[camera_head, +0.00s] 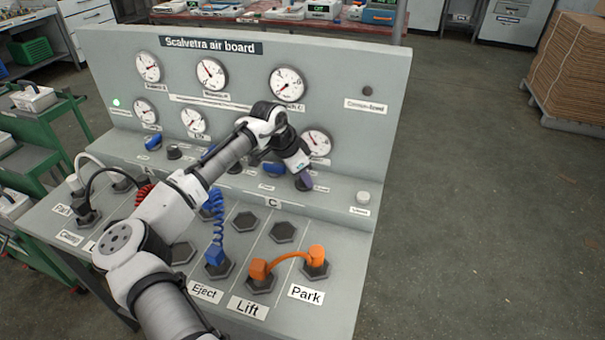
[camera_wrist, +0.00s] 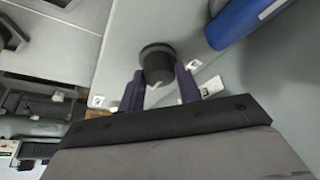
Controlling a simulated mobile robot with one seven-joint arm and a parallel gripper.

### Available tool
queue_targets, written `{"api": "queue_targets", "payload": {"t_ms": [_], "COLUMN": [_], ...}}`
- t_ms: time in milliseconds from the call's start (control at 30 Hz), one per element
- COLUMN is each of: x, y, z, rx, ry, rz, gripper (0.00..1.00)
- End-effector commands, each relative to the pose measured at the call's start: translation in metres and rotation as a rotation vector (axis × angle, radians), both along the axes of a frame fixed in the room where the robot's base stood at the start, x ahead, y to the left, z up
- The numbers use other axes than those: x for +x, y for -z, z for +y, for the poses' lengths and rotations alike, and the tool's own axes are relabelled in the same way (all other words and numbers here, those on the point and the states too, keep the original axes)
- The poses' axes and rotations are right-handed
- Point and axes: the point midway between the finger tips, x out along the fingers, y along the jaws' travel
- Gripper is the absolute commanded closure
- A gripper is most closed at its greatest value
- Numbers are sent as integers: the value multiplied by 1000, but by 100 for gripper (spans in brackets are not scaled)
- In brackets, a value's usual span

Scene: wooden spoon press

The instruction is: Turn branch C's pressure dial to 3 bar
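My gripper (camera_head: 304,178) reaches down to the lower ledge of the air board (camera_head: 385,100), right of centre. In the wrist view, my gripper's two dark purple fingers (camera_wrist: 161,84) stand apart on either side of a round black dial (camera_wrist: 157,64). The fingertips are very close to the dial's sides; I cannot tell whether they press on it. A small pale mark shows on the dial. The branch C gauge (camera_head: 287,84) is the upper right one; its needle is too small to read. Another gauge (camera_head: 316,143) sits low, just behind my gripper.
A blue handle (camera_head: 273,170) stands left of my gripper; a blue cylinder (camera_wrist: 240,20) shows close to the dial in the wrist view. A blue coiled hose (camera_head: 216,215) and an orange hose (camera_head: 287,257) lie in front. A pale knob (camera_head: 362,197) stands to the right.

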Motion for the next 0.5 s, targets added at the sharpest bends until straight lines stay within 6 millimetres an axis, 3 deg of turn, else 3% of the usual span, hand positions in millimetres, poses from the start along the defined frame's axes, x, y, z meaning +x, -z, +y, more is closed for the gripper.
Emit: {"api": "queue_targets", "payload": {"t_ms": [500], "x": [-1], "y": [0], "z": [-1], "rx": [-3], "ry": [-106], "rz": [1], "gripper": [89]}}
